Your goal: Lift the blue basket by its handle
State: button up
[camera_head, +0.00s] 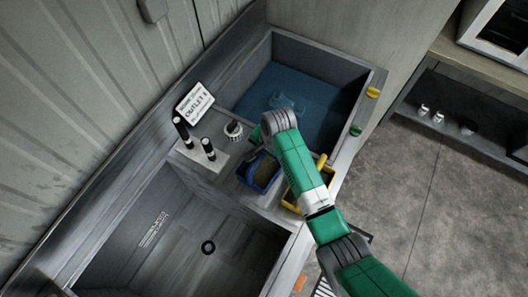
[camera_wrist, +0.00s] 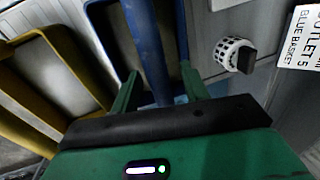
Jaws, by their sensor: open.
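The blue basket (camera_head: 262,184) sits on the divider between two basins, partly covered by my arm in the head view. In the wrist view its rim shows at the top, and its blue handle (camera_wrist: 148,45) runs down between my fingers. My gripper (camera_wrist: 160,74) is open, with one green finger on each side of the handle. I cannot tell whether either finger touches it. In the head view my gripper is mostly hidden by my own wrist.
A yellow basket (camera_head: 292,198) stands close on the right of the blue one; it also shows in the wrist view (camera_wrist: 30,95). A white-and-black round knob (camera_head: 233,130), black posts (camera_head: 208,149) and a label sign (camera_head: 195,102) are on the left. A basin with blue water (camera_head: 290,95) lies behind.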

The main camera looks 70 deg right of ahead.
jog(key=shift+w+a+f, duration=0.1)
jog(key=shift+w+f, duration=0.05)
jog(key=shift+f, duration=0.65)
grip_shut()
jog(key=shift+w+r, duration=0.1)
notch_tip(320, 180, up, 10)
